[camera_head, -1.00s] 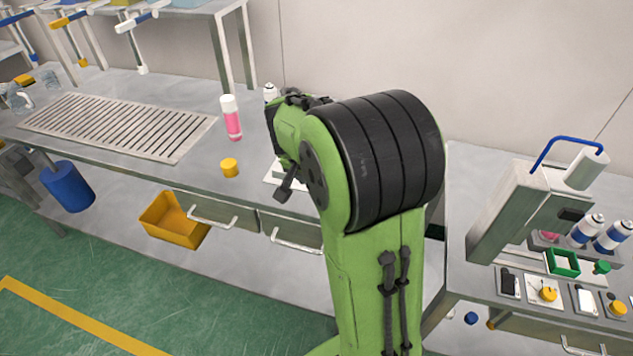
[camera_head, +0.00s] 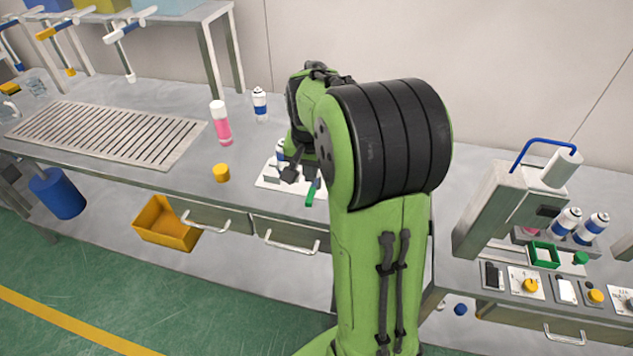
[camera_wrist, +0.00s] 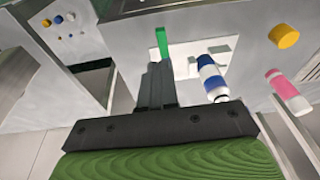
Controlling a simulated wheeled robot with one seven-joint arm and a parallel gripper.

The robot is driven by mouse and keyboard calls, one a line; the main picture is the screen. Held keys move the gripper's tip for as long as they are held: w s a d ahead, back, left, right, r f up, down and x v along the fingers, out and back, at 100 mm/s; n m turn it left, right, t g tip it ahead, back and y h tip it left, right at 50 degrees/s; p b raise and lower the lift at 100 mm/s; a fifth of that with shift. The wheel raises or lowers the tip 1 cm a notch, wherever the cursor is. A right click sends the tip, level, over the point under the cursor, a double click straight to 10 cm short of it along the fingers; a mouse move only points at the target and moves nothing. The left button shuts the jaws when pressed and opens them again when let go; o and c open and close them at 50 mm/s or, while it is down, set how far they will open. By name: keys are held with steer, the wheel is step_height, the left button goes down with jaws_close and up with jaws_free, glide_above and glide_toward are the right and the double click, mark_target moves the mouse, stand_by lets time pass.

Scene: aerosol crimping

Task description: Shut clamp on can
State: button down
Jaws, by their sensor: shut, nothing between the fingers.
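A clamp fixture on a white base plate (camera_head: 268,181) stands on the bench, partly hidden behind my arm. Its green handle (camera_head: 310,197) sticks out toward the bench's front edge. The handle also shows in the wrist view (camera_wrist: 161,42), just beyond my fingertips; I cannot tell whether they touch it. A white and blue can (camera_wrist: 209,75) stands at the fixture beside my gripper. Only a small part of this can shows in the head view (camera_head: 281,150). My gripper (camera_wrist: 157,68) is shut and empty. Whether the clamp jaw bears on the can is hidden.
A pink bottle (camera_head: 220,124), a yellow cap (camera_head: 221,173) and another white and blue can (camera_head: 260,105) stand left of and behind the fixture. A slotted grate (camera_head: 105,135) lies farther left. A press machine (camera_head: 497,215) with several cans stands at the right.

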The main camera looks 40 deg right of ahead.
mark_target(313, 199)
steer(key=s+d+f+t+y+p, duration=0.2)
steer(key=s+d+f+t+y, duration=0.25)
steer(key=s+d+y, duration=0.6)
steer(key=w+a+f+h, duration=0.1)
steer(key=w+f, duration=0.1)
steer(key=w+a+f+h+b, duration=0.1)
steer(key=w+f, duration=0.1)
steer(key=w, duration=0.1)
steer(key=w+a+f+h+b, duration=0.1)
steer(key=w+f, duration=0.1)
steer(key=shift+w+a+f+t, duration=0.15)
steer(key=shift+w+f+t, duration=0.05)
steer(key=shift+t, duration=0.05)
steer(key=w+a, duration=0.2)
steer(key=w, duration=0.1)
steer(key=shift+a+b, duration=0.2)
steer(key=shift+b, duration=0.15)
steer(key=shift+w+a, duration=0.15)
steer(key=shift+a, duration=0.1)
steer(key=shift+w+a+r, duration=0.1)
steer(key=shift+w+a, duration=0.2)
steer(key=shift+a, duration=0.1)
steer(key=shift+p, duration=0.3)
